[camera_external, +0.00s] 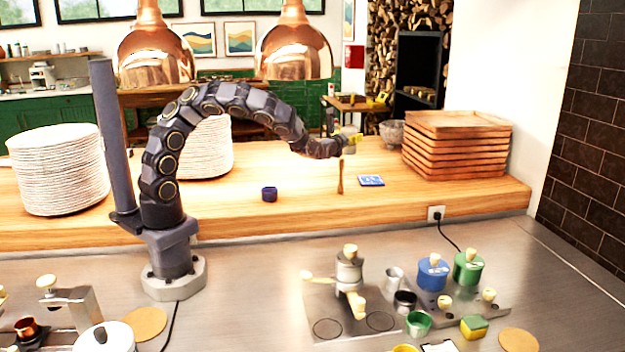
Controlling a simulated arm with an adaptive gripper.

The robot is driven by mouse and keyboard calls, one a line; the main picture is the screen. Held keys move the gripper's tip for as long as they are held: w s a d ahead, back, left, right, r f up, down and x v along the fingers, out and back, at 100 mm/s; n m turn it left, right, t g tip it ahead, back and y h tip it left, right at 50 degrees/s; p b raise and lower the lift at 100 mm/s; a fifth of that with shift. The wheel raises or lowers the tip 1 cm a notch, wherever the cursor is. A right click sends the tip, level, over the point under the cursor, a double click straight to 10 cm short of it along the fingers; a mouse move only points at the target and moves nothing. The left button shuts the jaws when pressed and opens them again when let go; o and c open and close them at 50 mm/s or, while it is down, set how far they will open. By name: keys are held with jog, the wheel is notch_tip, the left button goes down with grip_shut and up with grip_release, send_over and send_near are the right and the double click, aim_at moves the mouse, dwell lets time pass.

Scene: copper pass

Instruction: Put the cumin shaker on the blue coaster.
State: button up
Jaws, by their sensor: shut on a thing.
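My gripper (344,143) is at the end of my arm, over the wooden counter right of the picture's middle. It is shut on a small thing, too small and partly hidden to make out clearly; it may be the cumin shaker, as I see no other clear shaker. A yellowish patch shows at the fingertips, and I cannot tell if it is finger or held thing. The blue coaster (371,180), flat and square with a pale pattern, lies on the wooden counter, below and a little right of my gripper. Nothing clearly stands on it.
A slender brown wooden thing (340,177) is upright just below my gripper, left of the coaster. Stacked wooden trays (457,150) and a grey bowl (392,134) are to the right. Copper lamps (293,52) hang above.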

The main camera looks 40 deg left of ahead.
jog(key=w+d+f, duration=0.1)
jog(key=w+f, duration=0.1)
jog(key=w, duration=0.1)
jog(key=w+d+f, duration=0.1)
jog(key=w+f, duration=0.2)
jog(key=w, duration=0.1)
jog(key=w+d+f, duration=0.1)
jog(key=w+f, duration=0.2)
jog(key=shift+w+d, duration=0.15)
jog(key=shift+w+f, duration=0.25)
jog(key=shift+f, duration=0.1)
jog(key=shift+w+f, duration=0.1)
jog(key=shift+f, duration=1.45)
jog(key=shift+f, duration=0.1)
jog(key=o, duration=1.1)
